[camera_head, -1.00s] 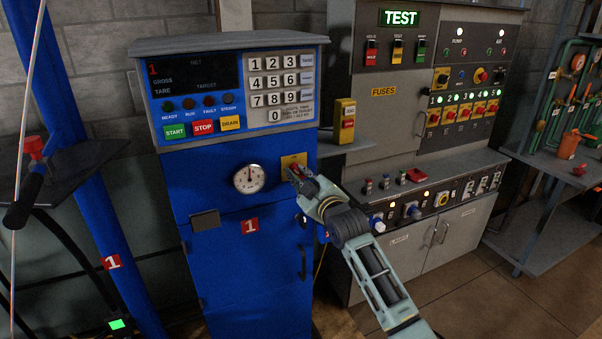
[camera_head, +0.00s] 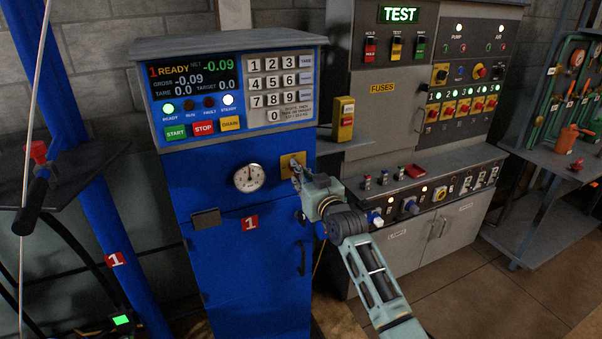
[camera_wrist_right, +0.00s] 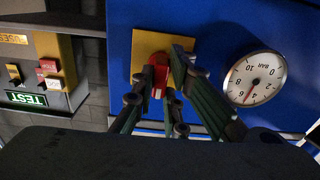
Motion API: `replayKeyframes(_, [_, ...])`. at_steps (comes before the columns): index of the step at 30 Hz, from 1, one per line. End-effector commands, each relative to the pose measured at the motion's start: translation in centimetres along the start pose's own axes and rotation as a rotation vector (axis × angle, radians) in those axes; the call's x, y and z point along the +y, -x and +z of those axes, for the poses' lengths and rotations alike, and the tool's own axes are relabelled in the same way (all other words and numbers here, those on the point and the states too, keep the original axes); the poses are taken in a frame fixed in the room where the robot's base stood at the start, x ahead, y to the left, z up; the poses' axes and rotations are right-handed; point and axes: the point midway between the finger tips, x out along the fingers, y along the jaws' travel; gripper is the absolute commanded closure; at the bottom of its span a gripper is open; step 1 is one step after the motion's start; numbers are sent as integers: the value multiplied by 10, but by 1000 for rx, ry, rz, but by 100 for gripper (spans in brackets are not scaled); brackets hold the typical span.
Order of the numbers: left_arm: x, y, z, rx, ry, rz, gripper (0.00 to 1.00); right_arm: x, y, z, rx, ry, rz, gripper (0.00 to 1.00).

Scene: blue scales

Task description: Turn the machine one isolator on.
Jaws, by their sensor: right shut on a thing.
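The machine one isolator is a red handle (camera_wrist_right: 160,72) on a yellow plate (camera_wrist_right: 148,48), set in the front of the blue machine one cabinet (camera_head: 240,280). In the head view the yellow plate (camera_head: 291,160) shows right of the dial gauge, and my gripper hides the handle. My right gripper (camera_head: 299,177) is at the plate; in the right wrist view its fingers (camera_wrist_right: 163,82) are shut on the handle from both sides. The handle stands roughly upright in that view. The display (camera_head: 194,80) is lit and reads "1 READY", NET -0.09. My left gripper is not in view.
The dial gauge (camera_head: 249,178) sits close beside the plate. A yellow box with a red button (camera_head: 344,119) stands to the right. Open floor shows at lower right.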

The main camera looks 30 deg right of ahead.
Motion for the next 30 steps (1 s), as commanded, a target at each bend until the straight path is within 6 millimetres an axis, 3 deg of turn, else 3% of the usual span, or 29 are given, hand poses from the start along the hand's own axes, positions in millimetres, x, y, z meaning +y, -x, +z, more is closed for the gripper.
replayKeyframes(18, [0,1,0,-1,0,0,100,0,0,2,-4,-46,0,100])
replayKeyframes(19, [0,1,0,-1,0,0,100,0,0,2,-4,-46,0,87])
replayKeyframes(25, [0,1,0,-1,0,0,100,0,0,2,-3,-45,0,69])
replayKeyframes(30, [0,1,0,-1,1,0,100,0,0,1,-1,-43,0,69])
